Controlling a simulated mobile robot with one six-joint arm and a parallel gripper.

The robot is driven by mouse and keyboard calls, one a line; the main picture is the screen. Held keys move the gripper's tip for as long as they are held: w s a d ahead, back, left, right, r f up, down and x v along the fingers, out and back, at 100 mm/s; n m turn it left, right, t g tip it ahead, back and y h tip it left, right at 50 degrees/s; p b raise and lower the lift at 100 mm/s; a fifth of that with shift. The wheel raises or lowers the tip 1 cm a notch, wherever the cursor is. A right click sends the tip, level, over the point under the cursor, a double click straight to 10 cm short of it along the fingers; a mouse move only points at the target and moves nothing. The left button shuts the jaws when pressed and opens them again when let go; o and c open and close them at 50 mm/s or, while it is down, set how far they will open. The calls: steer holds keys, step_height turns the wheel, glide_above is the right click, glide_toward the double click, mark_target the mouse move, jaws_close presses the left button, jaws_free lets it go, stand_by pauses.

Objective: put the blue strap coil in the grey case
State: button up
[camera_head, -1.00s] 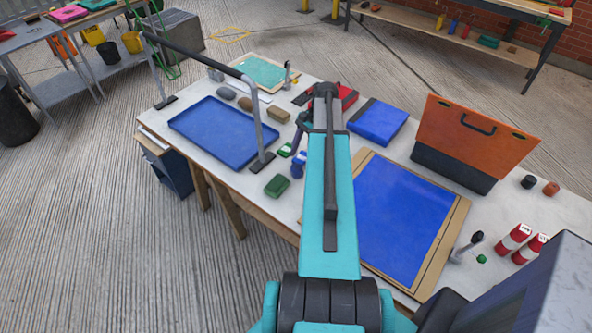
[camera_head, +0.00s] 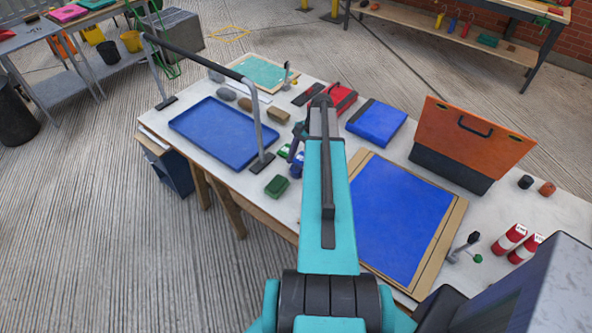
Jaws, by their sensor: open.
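A small blue coil-like item (camera_head: 298,166), which looks like the blue strap coil, lies on the white table just left of my arm and is partly hidden by it. My gripper (camera_head: 295,148) shows only in part beyond the arm. It is open, just above and behind the blue item; whether it touches cannot be told. An upright orange panel with a black handle and a dark grey lower part (camera_head: 451,168) stands at the right. It may be the grey case, seen from outside; its inside is hidden.
A blue tray (camera_head: 215,135) lies at left under a black-barred metal frame (camera_head: 262,120). A green item (camera_head: 277,187) lies near the front edge. A wood-edged blue panel (camera_head: 400,215), a blue binder (camera_head: 377,122) and red-white cylinders (camera_head: 509,239) occupy the right side.

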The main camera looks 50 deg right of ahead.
mark_target(296, 168)
steer(key=shift+p+x, duration=0.4)
steer(key=shift+x, duration=0.9)
steer(key=c, duration=1.3)
steer(key=shift+r, duration=0.25)
steer(key=shift+r+b, duration=1.75)
steer(key=shift+r, duration=3.05)
